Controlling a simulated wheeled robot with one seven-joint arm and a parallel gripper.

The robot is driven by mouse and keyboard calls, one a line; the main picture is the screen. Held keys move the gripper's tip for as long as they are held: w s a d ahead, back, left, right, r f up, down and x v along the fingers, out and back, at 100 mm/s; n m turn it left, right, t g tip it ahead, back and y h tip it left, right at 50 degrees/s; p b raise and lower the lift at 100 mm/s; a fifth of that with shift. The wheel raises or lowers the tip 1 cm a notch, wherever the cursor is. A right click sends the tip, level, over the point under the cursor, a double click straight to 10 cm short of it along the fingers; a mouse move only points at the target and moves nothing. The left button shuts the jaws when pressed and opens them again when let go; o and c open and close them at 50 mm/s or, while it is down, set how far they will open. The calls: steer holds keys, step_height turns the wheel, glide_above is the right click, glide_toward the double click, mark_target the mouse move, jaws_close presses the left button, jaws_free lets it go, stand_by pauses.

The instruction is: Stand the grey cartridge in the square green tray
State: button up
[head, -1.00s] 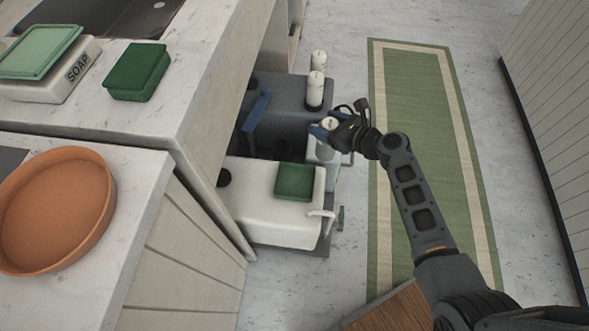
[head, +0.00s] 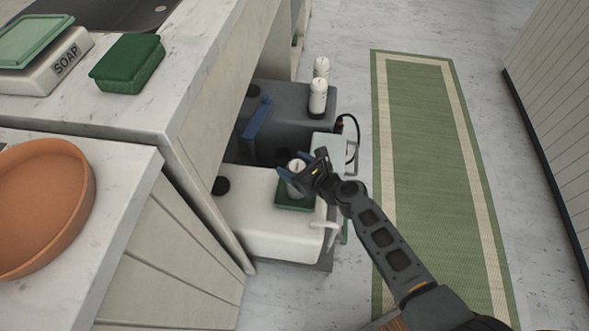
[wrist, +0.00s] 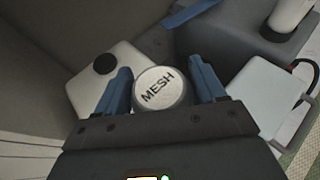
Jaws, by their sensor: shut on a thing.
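My gripper (head: 298,178) is shut on a pale cylinder, the cartridge (head: 297,166), held upright between the blue fingers. In the wrist view its light grey round top (wrist: 160,88) reads "MESH". The square green tray (head: 295,208) sits on the white tank in the lower bay. In the head view the cartridge is over the tray's far part; I cannot tell whether its base touches the tray. The wrist view does not show the tray.
The white tank (head: 252,215) has a pipe at its right side. Behind it are a dark grey tank (head: 292,100) with a blue handle (head: 257,118), and two white cylinders (head: 318,97). A countertop edge overhangs on the left. The green mat (head: 425,160) is clear.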

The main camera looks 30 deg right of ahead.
steer(key=shift+f, duration=0.25)
steer(key=shift+f, duration=0.15)
steer(key=o, duration=1.7)
steer(key=shift+r, duration=0.25)
steer(key=shift+s+r+p, duration=0.15)
steer(key=shift+s+p, duration=0.15)
steer(key=p+v, duration=0.2)
steer(key=v, duration=0.9)
steer(key=shift+d, duration=0.2)
steer(key=shift+s, duration=0.2)
